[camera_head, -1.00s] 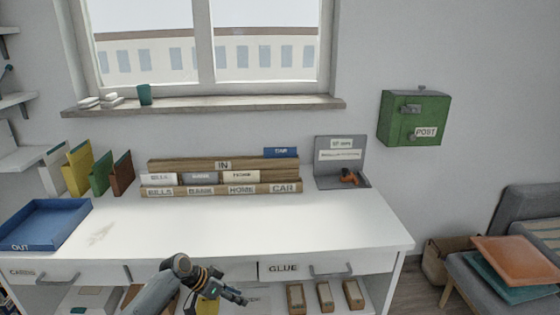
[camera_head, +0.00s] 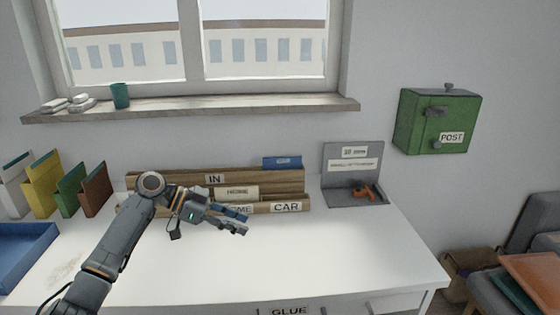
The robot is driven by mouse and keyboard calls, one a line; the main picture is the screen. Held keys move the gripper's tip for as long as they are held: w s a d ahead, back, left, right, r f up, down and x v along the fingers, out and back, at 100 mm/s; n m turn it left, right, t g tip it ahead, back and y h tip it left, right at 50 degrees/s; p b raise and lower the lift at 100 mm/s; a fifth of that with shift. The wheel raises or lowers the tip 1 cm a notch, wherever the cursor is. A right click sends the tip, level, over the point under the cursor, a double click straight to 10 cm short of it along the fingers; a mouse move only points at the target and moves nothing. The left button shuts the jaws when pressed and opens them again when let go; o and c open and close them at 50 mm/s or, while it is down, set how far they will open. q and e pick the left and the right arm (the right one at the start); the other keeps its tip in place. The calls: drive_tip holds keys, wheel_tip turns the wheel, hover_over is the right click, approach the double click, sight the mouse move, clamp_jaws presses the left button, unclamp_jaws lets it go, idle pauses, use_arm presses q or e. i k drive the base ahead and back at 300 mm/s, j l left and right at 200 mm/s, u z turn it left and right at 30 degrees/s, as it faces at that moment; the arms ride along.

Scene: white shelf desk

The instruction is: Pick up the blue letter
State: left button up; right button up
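The blue letter (camera_head: 283,162) stands upright in the back row of the wooden letter organizer (camera_head: 290,198), at its right end above the CAR label. It is clear of my gripper. My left gripper (camera_head: 243,222) reaches in from the left, in front of the organizer and to the lower left of the blue letter. Its two fingers look a little apart, with nothing seen between them. My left arm and gripper hide the organizer's front left labels. My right gripper is out of view.
A pale HOME letter (camera_head: 237,193) stands in the organizer's middle row. A grey stand (camera_head: 350,160) with an orange-handled tool is to the right. A green POST box (camera_head: 437,120) hangs on the wall. The white desk (camera_head: 340,245) is clear at front right.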

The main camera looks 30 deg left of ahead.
sight(270, 163)
drive_tip(key=i+j, duration=0.95)
drive_tip(key=j, duration=0.2)
